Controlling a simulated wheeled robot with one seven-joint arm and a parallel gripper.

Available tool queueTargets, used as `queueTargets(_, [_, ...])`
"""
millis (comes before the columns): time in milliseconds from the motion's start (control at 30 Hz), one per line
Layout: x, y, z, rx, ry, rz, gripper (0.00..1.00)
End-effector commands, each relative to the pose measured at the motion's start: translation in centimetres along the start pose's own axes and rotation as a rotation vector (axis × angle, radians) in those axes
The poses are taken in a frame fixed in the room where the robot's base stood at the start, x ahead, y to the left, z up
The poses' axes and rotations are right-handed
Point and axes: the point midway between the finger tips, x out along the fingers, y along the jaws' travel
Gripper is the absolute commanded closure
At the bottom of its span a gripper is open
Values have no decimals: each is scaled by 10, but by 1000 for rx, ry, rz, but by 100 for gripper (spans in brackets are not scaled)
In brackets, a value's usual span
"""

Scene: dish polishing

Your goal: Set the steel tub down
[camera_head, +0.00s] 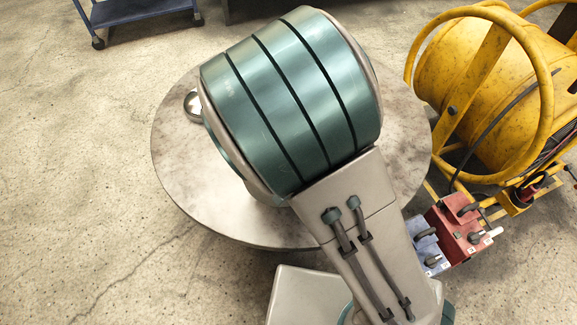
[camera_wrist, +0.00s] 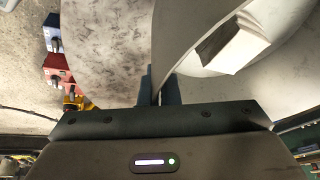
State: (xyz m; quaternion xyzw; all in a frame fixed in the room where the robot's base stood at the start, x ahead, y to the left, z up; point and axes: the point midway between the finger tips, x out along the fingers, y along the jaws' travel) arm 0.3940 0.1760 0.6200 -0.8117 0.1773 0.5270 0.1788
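In the wrist view, my gripper (camera_wrist: 160,88) has its dark fingers on both sides of the thin wall of a pale grey steel tub (camera_wrist: 178,38). The curved wall runs up and right from the fingers. A whitish, angular shape (camera_wrist: 232,46) with a dark side shows inside the curve; I cannot tell what it is. The round, stained table (camera_wrist: 105,40) lies behind the tub; whether the tub touches it I cannot tell. In the head view, my arm hides the gripper and most or all of the tub.
In the head view, the round tabletop (camera_head: 190,190) is bare at its left and front. A small shiny metal piece (camera_head: 192,104) shows at its left edge. A yellow drum machine (camera_head: 480,90) and red and blue boxes (camera_head: 462,228) stand right. A blue cart (camera_head: 135,10) stands behind.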

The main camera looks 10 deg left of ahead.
Motion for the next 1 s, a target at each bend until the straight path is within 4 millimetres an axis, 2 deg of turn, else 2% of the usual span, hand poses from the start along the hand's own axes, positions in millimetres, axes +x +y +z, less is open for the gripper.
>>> queueTargets(33, [11, -11, 4, 0, 3, -5, 100])
queueTargets(200, [31, -43, 14, 0, 2, -5, 100])
queueTargets(400, [47, -69, 21, 3, 2, -4, 100])
queueTargets(633, [55, -76, 25, 2, 1, -4, 100])
queueTargets(900, [86, -72, 38, 3, 1, -2, 100])
queueTargets(1000, [88, -72, 39, 3, 1, -4, 100])
